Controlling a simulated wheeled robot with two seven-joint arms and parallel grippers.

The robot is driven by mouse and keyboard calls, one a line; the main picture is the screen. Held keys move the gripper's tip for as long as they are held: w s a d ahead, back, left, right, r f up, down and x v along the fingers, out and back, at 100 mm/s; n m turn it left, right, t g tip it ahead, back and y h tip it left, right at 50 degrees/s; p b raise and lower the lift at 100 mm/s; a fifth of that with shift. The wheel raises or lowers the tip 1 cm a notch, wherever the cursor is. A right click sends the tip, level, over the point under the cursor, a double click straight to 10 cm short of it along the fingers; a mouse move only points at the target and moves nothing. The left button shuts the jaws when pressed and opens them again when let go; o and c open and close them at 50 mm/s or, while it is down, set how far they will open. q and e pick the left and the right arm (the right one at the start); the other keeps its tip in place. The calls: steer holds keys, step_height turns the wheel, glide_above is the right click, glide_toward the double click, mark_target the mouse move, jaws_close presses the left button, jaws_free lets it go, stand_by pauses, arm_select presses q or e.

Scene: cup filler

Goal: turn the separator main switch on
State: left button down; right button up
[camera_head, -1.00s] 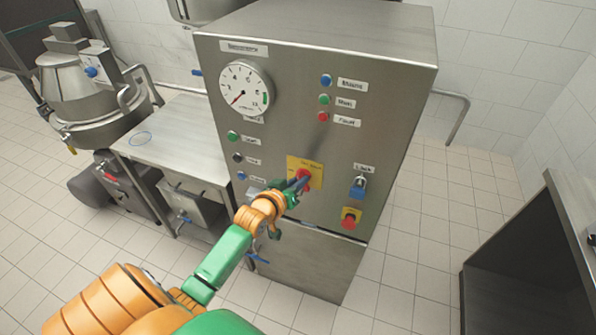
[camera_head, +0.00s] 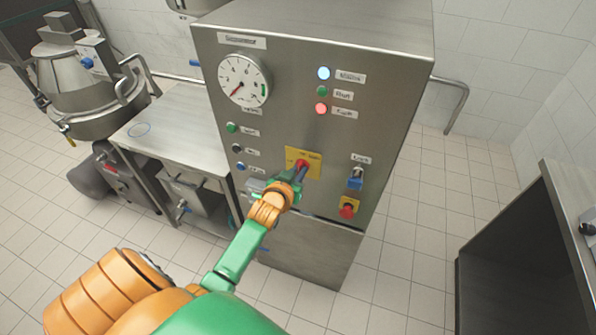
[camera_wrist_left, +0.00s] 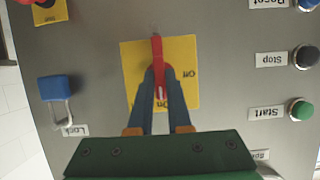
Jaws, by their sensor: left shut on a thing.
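The steel separator cabinet (camera_head: 300,120) stands ahead of me with the main switch, a red handle (camera_head: 301,164) on a yellow plate (camera_head: 318,170). In the left wrist view the red handle (camera_wrist_left: 157,48) lies between the two fingers, in line with them, on the yellow plate (camera_wrist_left: 183,88) marked On and Off. My left gripper (camera_head: 300,176) is shut on the handle; its fingers also show in the left wrist view (camera_wrist_left: 159,85). On the panel the blue Mains lamp (camera_head: 323,73) and the red Fault lamp (camera_head: 321,108) are lit. My right gripper is not in view.
A blue padlock (camera_head: 355,180) and a red emergency button (camera_head: 347,210) sit right of the switch. Several push buttons (camera_head: 238,149) line the panel's left side. A steel table (camera_head: 178,130) stands left, a dark open cabinet (camera_head: 515,260) right.

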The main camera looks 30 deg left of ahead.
arm_select(q)
steer(key=shift+f, duration=0.1)
steer(key=c, duration=0.9)
jaws_free()
steer(key=shift+o, duration=0.2)
steer(key=v, duration=0.7)
steer(key=shift+b, duration=0.35)
